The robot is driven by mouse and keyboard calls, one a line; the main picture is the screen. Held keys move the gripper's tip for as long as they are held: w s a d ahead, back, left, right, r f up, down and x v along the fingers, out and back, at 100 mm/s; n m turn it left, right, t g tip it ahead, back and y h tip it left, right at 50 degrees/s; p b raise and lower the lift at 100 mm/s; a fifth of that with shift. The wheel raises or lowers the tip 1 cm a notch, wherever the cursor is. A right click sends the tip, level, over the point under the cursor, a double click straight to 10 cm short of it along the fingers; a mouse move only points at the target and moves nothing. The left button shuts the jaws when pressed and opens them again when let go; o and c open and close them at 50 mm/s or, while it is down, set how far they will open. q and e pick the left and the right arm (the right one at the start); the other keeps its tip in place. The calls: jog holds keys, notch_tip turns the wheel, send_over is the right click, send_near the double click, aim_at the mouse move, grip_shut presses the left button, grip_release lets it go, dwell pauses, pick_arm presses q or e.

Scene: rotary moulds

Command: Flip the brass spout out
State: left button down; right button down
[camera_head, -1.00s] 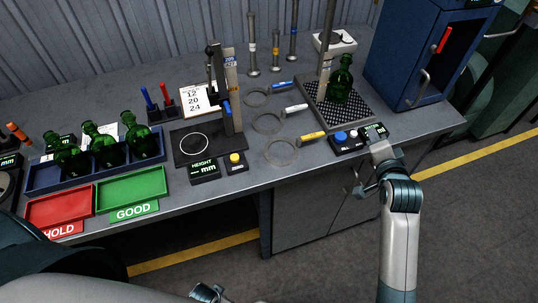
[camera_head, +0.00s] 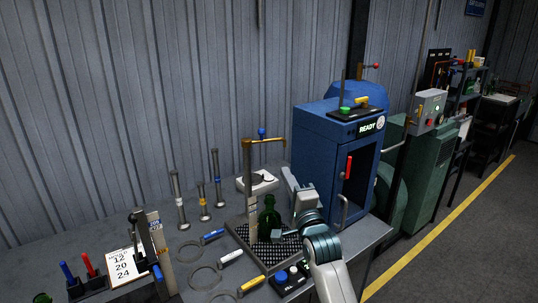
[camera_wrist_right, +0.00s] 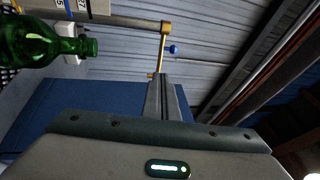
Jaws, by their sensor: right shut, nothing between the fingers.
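The brass spout (camera_head: 268,141) tops a post (camera_head: 250,190) on the perforated drip tray (camera_head: 240,232) and reaches to the right, with a blue knob (camera_head: 262,132) near its middle. My right gripper (camera_head: 288,172) is shut and empty, pointing up, right of the bottle and below the spout's outer end. Contact with the spout cannot be told. My left gripper is out of view.
A blue cabinet (camera_head: 320,150) with a red handle and READY display stands just right of my right gripper. Rings (camera_head: 205,280) with coloured handles lie left of the tray. A control box (camera_head: 290,280) sits in front. Upright gauges (camera_head: 217,180) stand behind the rings.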

dwell(0.3)
jog(key=p, duration=0.5)
send_near(264, 140)
jog(key=w, duration=0.4)
jog(key=shift+w+r+p, duration=0.15)
jog(key=shift+w, duration=0.45)
jog(key=shift+w+r+p, duration=0.15)
jog(key=shift+w, duration=0.5)
